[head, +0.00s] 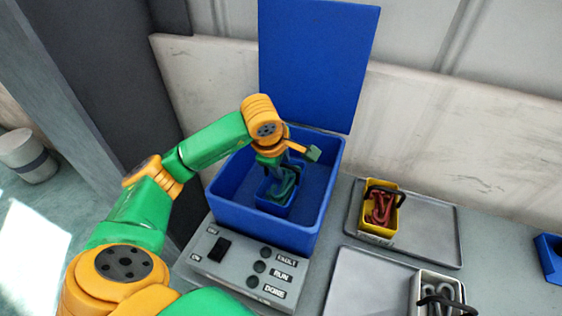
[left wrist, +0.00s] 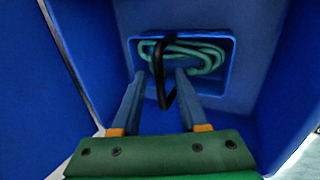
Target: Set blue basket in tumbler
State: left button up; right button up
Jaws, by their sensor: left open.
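The blue basket (head: 271,207), holding green looped parts (head: 285,182), sits inside the tumbler (head: 250,222), a larger blue box with its lid (head: 315,65) standing open. In the left wrist view the basket (left wrist: 228,62) and its black handle (left wrist: 157,72) show below the fingers. My left gripper (head: 287,166) reaches into the tumbler over the basket. In the left wrist view its fingers (left wrist: 159,80) are spread, with the handle between them and a gap on each side. The arm and gripper hide part of the basket in the head view. My right gripper is not seen.
A control panel (head: 225,268) with a switch and FAULT, RUN and DONE lamps is in front of the tumbler. At right, a yellow basket (head: 367,222) with red parts and a white basket (head: 418,290) with grey parts stand on grey trays. A wall is close behind.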

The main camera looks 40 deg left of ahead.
pick_arm(q)
jog(key=shift+r, duration=0.4)
jog(key=a+p+v, duration=0.1)
jog(key=v, duration=1)
jog(key=shift+s+d, duration=0.3)
jog(key=shift+d, duration=0.2)
jog(key=shift+r, duration=0.15)
